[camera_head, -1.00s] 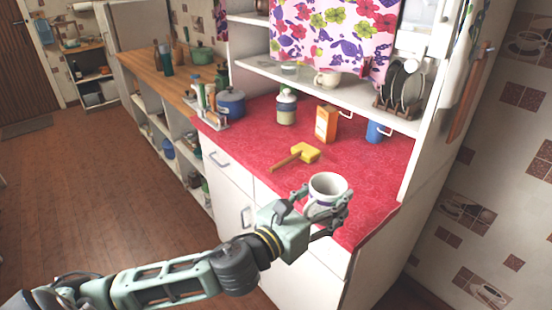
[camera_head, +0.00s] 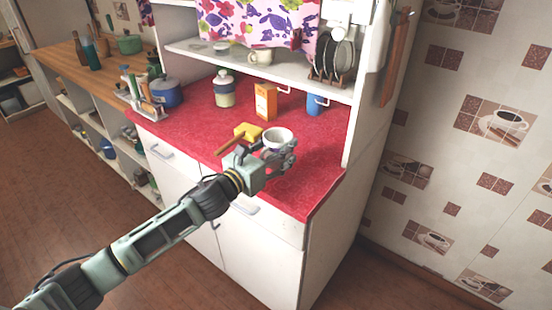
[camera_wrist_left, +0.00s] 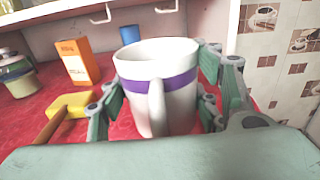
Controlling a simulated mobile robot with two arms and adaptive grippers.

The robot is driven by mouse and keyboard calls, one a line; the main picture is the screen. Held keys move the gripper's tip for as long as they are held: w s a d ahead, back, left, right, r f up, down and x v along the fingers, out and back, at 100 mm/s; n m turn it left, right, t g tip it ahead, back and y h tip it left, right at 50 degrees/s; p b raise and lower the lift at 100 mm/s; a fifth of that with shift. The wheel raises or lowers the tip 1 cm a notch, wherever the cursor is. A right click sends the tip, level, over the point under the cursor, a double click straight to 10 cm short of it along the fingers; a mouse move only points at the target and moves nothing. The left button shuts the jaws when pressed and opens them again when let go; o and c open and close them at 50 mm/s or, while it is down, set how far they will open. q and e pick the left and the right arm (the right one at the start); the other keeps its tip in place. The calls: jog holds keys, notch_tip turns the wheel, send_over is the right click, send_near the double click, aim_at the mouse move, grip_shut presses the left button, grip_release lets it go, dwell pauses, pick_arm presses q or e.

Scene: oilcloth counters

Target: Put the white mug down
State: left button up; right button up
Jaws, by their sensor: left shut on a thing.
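The white mug (camera_head: 278,137) has a purple band and is upright. In the left wrist view the mug (camera_wrist_left: 176,92) sits between the fingers, with its handle toward the camera. My left gripper (camera_head: 277,158) is shut on the mug, above the red counter (camera_head: 215,147). Whether the mug's base touches the counter is hidden by the gripper. My right gripper is in neither view.
A yellow brush (camera_head: 247,131) with a wooden handle lies just left of the mug. An orange carton (camera_head: 265,101), a blue cup (camera_head: 316,105) and a jar (camera_head: 224,90) stand behind. The red counter's front right part is free.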

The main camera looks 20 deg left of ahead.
aim_at(270, 165)
pick_arm(q)
notch_tip(270, 165, down, 4)
jog(key=shift+r, duration=0.1)
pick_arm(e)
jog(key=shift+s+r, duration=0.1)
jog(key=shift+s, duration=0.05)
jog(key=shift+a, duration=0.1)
pick_arm(q)
jog(key=shift+f, duration=0.2)
jog(key=o, duration=1.4)
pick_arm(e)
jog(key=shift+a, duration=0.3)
pick_arm(q)
jog(key=shift+r, duration=0.15)
